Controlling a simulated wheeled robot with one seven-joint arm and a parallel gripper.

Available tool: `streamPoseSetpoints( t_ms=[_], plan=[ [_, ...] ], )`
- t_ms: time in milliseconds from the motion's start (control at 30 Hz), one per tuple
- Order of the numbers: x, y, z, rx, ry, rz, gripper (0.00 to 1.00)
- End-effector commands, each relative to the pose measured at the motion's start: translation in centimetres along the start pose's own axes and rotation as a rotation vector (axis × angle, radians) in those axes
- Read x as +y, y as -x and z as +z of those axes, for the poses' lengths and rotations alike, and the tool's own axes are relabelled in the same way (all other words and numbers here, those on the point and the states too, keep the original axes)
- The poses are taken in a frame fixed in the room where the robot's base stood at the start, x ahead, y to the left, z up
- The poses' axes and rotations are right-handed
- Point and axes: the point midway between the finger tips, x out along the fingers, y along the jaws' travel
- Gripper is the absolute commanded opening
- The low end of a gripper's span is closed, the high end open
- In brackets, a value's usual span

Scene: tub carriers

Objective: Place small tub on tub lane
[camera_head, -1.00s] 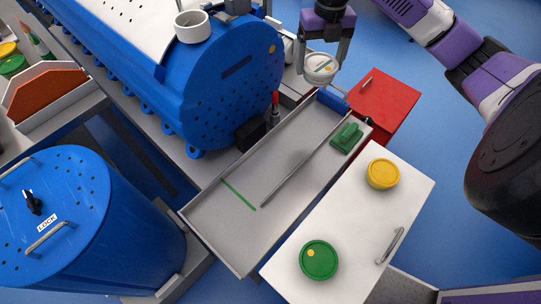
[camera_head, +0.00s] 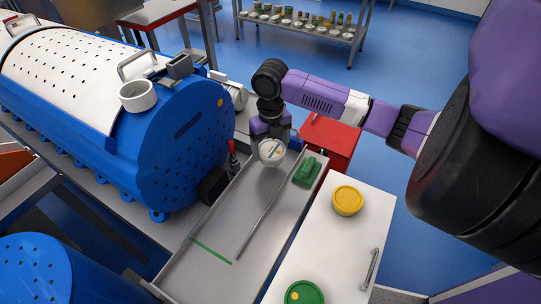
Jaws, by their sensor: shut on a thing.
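My gripper (camera_head: 271,142) is shut on a small white tub (camera_head: 270,155) with a pale lid, held upright. The tub shows over the far end of the grey metal tray (camera_head: 207,262), which looks like the tub lane. I cannot tell whether the tub touches the tray floor. The tray has a thin lengthwise divider (camera_head: 262,213) and a green line (camera_head: 211,250) across its left lane near the front. A green block-like piece (camera_head: 307,171) sits in the far right part of the tray.
A blue perforated drum (camera_head: 185,140) with a white cup (camera_head: 137,95) on it stands left of the tray. A white top (camera_head: 335,245) on the right bears a yellow tub (camera_head: 347,200) and a green tub (camera_head: 304,293). A red cabinet (camera_head: 330,140) stands behind. The tray's near part is clear.

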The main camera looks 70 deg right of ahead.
Motion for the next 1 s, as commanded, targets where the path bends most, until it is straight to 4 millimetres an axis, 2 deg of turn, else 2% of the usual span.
streamPoseSetpoints(
  t_ms=[333, 733, 767, 833, 867, 1000],
  plan=[
    [0.0, -4.0, -0.1, 0.001, -0.001, 0.001, 0.23],
    [0.0, -4.6, 0.0, 0.0, 0.0, -0.001, 0.23],
    [0.0, -4.6, 0.0, 0.0, 0.0, -0.001, 0.84],
    [0.0, -4.5, 0.0, 0.0, 0.0, -0.001, 0.97],
    [0.0, -4.5, 0.0, 0.0, 0.0, -0.001, 1.0],
    [0.0, -4.5, 0.0, 0.0, 0.0, -0.001, 1.0]
  ],
)
